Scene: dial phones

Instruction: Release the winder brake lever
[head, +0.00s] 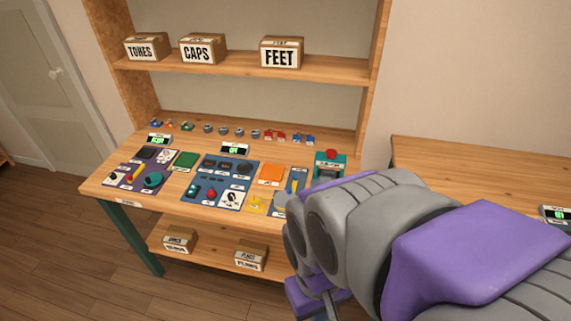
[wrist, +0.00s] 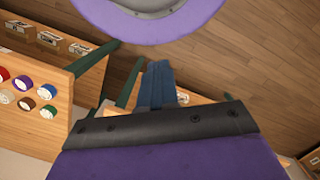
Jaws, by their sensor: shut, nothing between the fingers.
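I cannot pick out the winder brake lever by sight. The workbench (head: 115,184) carries a purple panel (head: 125,182) at left and a blue panel (head: 211,200) with small knobs in the middle. A teal device (head: 330,168) with a red top stands at the right end. My gripper (head: 320,299) hangs low in front of the bench's right side and is shut and empty. My arm hides part of the bench's right end. In the wrist view, my gripper's purple and black part (wrist: 170,125) fills the lower middle, apart from the bench panels.
A green board (head: 185,160) and an orange board (head: 271,174) lie on the bench. Labelled boxes stand on the upper shelf (head: 235,64) and lower shelf (head: 210,252). Another table (head: 480,172) is at right. Wooden floor (head: 70,265) is clear at front left.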

